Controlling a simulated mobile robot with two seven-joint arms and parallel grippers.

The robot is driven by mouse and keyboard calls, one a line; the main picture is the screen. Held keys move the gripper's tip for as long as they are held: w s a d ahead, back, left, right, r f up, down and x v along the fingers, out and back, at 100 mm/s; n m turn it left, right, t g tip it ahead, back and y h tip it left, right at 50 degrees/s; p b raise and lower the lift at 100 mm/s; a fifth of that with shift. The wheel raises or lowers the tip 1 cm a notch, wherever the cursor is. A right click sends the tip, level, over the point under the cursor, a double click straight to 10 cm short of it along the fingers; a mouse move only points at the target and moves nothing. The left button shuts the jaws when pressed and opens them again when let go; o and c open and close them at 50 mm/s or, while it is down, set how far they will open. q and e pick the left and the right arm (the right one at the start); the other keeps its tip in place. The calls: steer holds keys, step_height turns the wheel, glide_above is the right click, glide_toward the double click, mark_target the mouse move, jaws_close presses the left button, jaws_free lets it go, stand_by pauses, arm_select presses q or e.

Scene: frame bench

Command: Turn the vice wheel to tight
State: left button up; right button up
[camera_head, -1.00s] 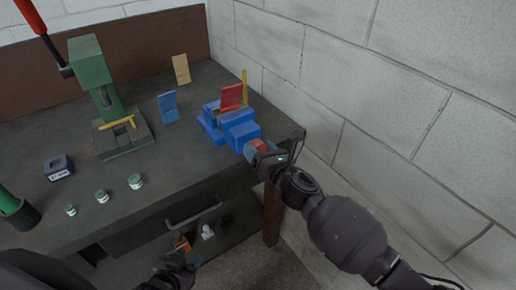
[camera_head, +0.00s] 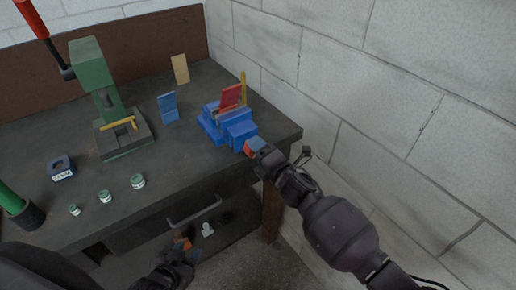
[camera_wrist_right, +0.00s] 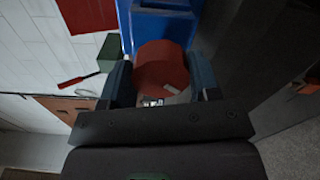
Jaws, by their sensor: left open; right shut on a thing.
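The blue vice (camera_head: 238,132) stands at the right end of the dark workbench, with a red plate (camera_head: 231,96) upright between its jaws. The red vice wheel (camera_head: 248,148) is at the vice's near end, partly covered by my right gripper (camera_head: 256,146). In the right wrist view, the wheel (camera_wrist_right: 160,68) sits between both fingers of that gripper (camera_wrist_right: 160,84), which is shut on it. A small pale mark shows low on the wheel. My left gripper (camera_head: 180,254) is open, low in front of the bench; its fingertips are hard to make out.
A green press (camera_head: 98,85) with a red lever stands at the left. A blue block (camera_head: 168,106), a tan block (camera_head: 180,69) and several small jars (camera_head: 105,196) are on the bench (camera_head: 190,155). A white brick wall (camera_head: 400,80) is close on the right.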

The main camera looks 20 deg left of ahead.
steer(key=shift+s+a+f+m, duration=0.1)
steer(key=shift+s+f+m, duration=0.1)
steer(key=shift+m, duration=4.65)
steer(key=shift+s+d+f+m, duration=0.1)
steer(key=shift+f+m, duration=0.05)
steer(key=shift+m, duration=4.65)
steer(key=shift+s+a+f+m, duration=0.1)
steer(key=shift+f+m, duration=0.1)
steer(key=shift+m, duration=4.65)
steer(key=o, duration=0.8)
steer(key=shift+r, duration=0.1)
steer(key=shift+o, duration=0.6)
steer(key=shift+r, duration=0.1)
